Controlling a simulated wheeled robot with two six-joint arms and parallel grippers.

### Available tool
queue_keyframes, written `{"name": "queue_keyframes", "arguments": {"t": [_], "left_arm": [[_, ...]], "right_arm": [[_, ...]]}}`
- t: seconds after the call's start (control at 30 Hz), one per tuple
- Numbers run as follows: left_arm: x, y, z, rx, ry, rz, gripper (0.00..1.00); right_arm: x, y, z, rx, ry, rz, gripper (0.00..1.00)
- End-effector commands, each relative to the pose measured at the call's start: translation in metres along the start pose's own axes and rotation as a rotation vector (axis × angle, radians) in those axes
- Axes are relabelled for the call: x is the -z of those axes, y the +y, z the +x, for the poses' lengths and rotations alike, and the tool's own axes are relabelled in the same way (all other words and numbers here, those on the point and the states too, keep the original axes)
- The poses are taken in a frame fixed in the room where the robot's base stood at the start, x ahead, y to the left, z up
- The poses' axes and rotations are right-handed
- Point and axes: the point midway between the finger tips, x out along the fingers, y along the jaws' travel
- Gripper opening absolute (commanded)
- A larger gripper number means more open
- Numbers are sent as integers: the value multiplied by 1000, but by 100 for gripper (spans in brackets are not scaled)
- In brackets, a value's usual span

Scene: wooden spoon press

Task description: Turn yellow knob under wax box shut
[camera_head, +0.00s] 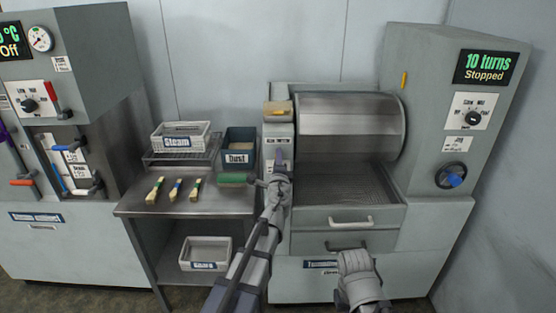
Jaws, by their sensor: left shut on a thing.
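The wax box (278,108), a small tan and yellow box, sits on top of the narrow grey column left of the steel drum (350,125). My left gripper (279,168) reaches up to the column's front below the wax box. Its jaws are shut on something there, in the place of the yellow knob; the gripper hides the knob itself.
Three brushes or spoons (175,189) lie on the steel table (225,198). The Steam bin (182,138) and Dust bin (239,148) stand behind them. A white bin (205,252) is on the lower shelf. The display (486,67) reads "10 turns Stopped"; a blue knob (451,175) sits below.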

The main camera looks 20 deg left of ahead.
Motion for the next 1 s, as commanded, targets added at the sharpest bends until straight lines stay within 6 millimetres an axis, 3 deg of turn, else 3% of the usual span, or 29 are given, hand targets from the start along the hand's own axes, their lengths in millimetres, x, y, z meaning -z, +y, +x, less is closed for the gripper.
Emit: {"name": "queue_keyframes", "arguments": {"t": [0.53, 0.57, 0.6, 0.8, 1.0], "left_arm": [[0, 0, 0, 0, 2, 23, 0], [0, 0, 0, 0, 2, 23, 31], [0, 0, 0, 0, 2, 23, 35], [0, 0, 0, 0, 2, 22, 58], [0, 0, 0, 0, 1, 22, 59]], "right_arm": [[0, 0, 0, 0, 0, 0, 0], [0, 0, 0, 0, 0, 0, 0], [0, 0, 0, 0, 0, 0, 0], [0, 0, 0, 0, 0, 0, 0], [0, 0, 0, 0, 0, 0, 0]]}}
